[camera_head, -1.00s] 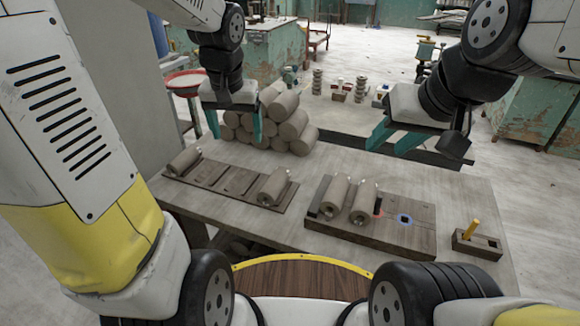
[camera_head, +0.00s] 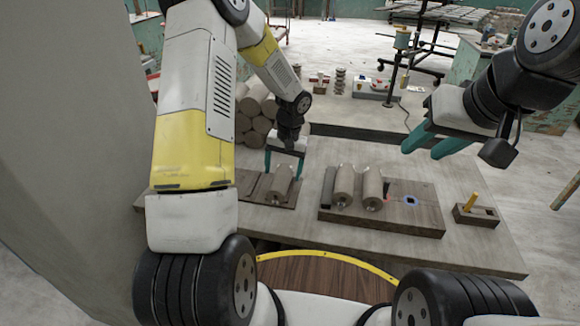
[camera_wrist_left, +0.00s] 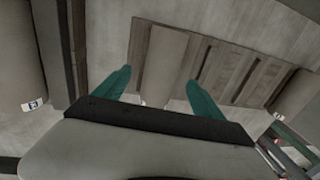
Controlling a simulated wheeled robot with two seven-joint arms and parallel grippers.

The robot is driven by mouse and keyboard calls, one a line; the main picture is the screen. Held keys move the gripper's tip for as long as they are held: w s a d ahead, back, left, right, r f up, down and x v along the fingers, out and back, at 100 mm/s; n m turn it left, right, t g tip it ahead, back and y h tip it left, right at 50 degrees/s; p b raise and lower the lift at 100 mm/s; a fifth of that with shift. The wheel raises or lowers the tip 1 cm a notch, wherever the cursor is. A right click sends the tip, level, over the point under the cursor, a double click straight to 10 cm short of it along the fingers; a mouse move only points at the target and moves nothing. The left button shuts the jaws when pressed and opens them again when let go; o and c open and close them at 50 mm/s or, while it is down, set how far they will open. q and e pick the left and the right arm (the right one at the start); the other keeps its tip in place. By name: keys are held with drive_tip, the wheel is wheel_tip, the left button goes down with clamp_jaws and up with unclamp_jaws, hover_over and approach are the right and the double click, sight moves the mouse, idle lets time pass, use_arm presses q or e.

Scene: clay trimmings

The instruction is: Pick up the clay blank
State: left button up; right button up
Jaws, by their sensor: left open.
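A grey-brown cylindrical clay blank (camera_head: 281,184) lies on the slotted wooden rack (camera_head: 250,191) in the head view. My left gripper (camera_head: 284,172) is open over this blank, with a teal finger on either side. In the left wrist view the blank (camera_wrist_left: 162,62) lies between the open left fingers (camera_wrist_left: 157,90), and I cannot tell whether they touch it. Another blank (camera_wrist_left: 298,98) lies at the rack's far end in the wrist view; my arm hides it in the head view. My right gripper (camera_head: 420,152) is open and empty above the table's right side.
A thick wooden block (camera_head: 410,222) to the right carries two more cylinders (camera_head: 343,186). A small wooden holder (camera_head: 475,216) with a yellow peg stands at the right. A stack of cylinders (camera_head: 250,125) is behind my left arm. The table's front right is clear.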

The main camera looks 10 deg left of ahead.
sight(282, 176)
use_arm(q)
drive_tip(key=f, duration=0.4)
drive_tip(key=shift+a, duration=0.35)
clamp_jaws()
